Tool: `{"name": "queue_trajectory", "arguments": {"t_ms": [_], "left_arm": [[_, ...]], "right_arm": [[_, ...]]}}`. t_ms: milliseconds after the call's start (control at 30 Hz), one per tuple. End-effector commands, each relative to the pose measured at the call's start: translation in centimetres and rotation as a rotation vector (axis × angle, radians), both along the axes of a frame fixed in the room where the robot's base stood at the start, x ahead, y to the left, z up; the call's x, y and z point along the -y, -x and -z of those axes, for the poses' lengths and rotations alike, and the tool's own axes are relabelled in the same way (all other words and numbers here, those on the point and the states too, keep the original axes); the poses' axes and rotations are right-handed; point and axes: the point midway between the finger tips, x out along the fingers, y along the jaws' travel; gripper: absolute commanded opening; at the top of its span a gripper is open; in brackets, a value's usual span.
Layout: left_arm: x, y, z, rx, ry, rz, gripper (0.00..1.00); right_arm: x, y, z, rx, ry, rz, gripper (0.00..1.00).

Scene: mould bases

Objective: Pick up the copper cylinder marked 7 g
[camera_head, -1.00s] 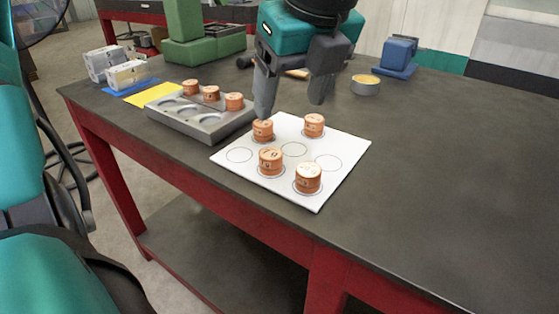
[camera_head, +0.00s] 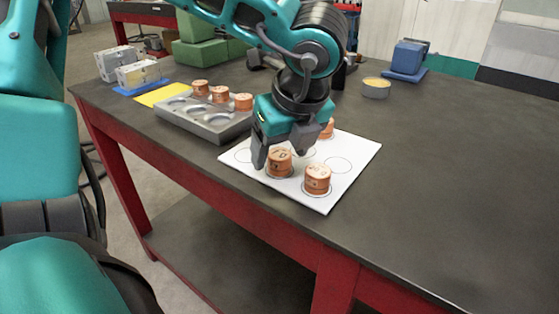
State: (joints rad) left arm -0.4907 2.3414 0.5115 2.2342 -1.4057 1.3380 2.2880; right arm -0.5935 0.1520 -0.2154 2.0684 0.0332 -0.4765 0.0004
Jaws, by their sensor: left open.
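Several copper cylinders stand on a white sheet with printed circles (camera_head: 345,180). The front-left cylinder (camera_head: 279,163) stands just in front of or between the fingers of my left gripper (camera_head: 281,158), which is open and points down. I cannot tell whether it touches the cylinder. The front-right cylinder (camera_head: 317,180) stands clear to the right. A back-right cylinder (camera_head: 328,130) shows partly behind the gripper. The spot of the back-left cylinder is hidden by the gripper. The marks on the tops are too small to read, so I cannot tell which is 7 g. My right gripper is not in view.
A grey tray with round hollows (camera_head: 215,128) holds 3 copper cylinders in its back row, left of the sheet. A yellow mat (camera_head: 163,95), white blocks (camera_head: 138,73), a round tin (camera_head: 376,88) and a blue block (camera_head: 407,58) lie farther back. The table's right side is clear.

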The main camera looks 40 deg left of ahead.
Motion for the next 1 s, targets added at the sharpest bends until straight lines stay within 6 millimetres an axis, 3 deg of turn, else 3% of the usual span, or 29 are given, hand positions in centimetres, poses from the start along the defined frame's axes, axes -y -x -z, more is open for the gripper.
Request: {"name": "queue_trajectory", "arguments": {"t_ms": [267, 1000], "left_arm": [[-0.09, -0.04, 0.24, 0.001, 0.0, 0.0, 0.7], [-0.07, -0.05, 0.2, 0.001, -0.001, 0.0, 0.0]], "right_arm": [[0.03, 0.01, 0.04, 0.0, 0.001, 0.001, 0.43], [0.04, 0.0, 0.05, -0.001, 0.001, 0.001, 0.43]]}}
